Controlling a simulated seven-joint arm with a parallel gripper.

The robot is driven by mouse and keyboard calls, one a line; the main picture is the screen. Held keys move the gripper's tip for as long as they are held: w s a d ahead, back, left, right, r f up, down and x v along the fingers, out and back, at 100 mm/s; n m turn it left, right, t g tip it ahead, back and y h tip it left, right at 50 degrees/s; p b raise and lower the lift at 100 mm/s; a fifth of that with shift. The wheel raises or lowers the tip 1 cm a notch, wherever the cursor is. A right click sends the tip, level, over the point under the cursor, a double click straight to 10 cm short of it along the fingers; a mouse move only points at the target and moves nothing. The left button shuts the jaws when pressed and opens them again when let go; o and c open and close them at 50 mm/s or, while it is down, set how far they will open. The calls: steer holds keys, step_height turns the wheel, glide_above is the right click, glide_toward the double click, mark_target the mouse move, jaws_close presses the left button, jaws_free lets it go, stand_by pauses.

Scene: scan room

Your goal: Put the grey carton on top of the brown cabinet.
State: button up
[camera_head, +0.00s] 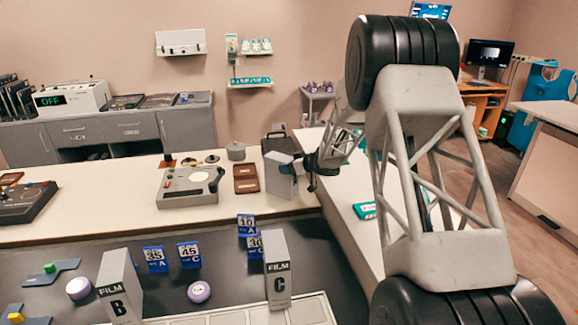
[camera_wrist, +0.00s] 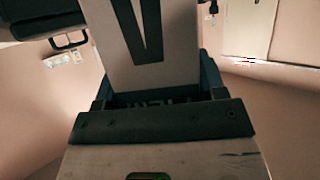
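A plain grey carton (camera_head: 280,177) is at my gripper (camera_head: 308,172), above the far white counter in the head view. In the wrist view the carton (camera_wrist: 185,45) stands between the fingers, with a large dark letter on its face and partly hidden print at the jaws. The gripper is shut on it. Whether its bottom touches the counter I cannot tell. A brown wooden unit (camera_head: 490,102) with a monitor on top stands at the back right. A small flat brown case (camera_head: 246,178) lies on the counter left of the carton. Which one is the brown cabinet is unclear.
Grey cartons marked B (camera_head: 119,287) and C (camera_head: 277,270) stand on the dark front table among blue number signs. A dark case with a handle (camera_head: 280,144) is behind the held carton. A grey device (camera_head: 189,187) sits to the left. My arm hides part of the right counter.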

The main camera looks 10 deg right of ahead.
steer(key=o, duration=0.4)
steer(key=shift+r, duration=0.25)
steer(key=v, duration=1.2)
steer(key=shift+r, duration=0.1)
stand_by(0.4)
